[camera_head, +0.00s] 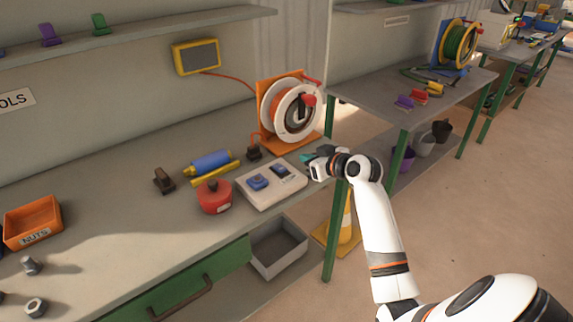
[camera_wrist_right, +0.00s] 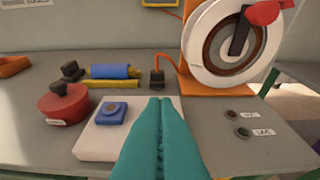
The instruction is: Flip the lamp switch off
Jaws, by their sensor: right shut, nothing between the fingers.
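A white switch box (camera_head: 270,193) lies on the workbench near its front edge. It carries a blue switch (camera_head: 258,182) and a second, darker blue switch (camera_head: 280,170). In the right wrist view the box (camera_wrist_right: 92,143) shows its blue switch (camera_wrist_right: 112,111), while my fingers cover its right part. I cannot tell which control is the lamp switch. My right gripper (camera_head: 308,158) is shut and empty, just right of the box and above the bench. Its teal fingers (camera_wrist_right: 160,101) show in the wrist view. A yellow-framed lamp (camera_head: 196,57) hangs on the wall, its face dull grey. My left gripper is not in view.
A red round canister (camera_head: 213,197) stands left of the box. A cable reel (camera_head: 291,108) stands behind.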

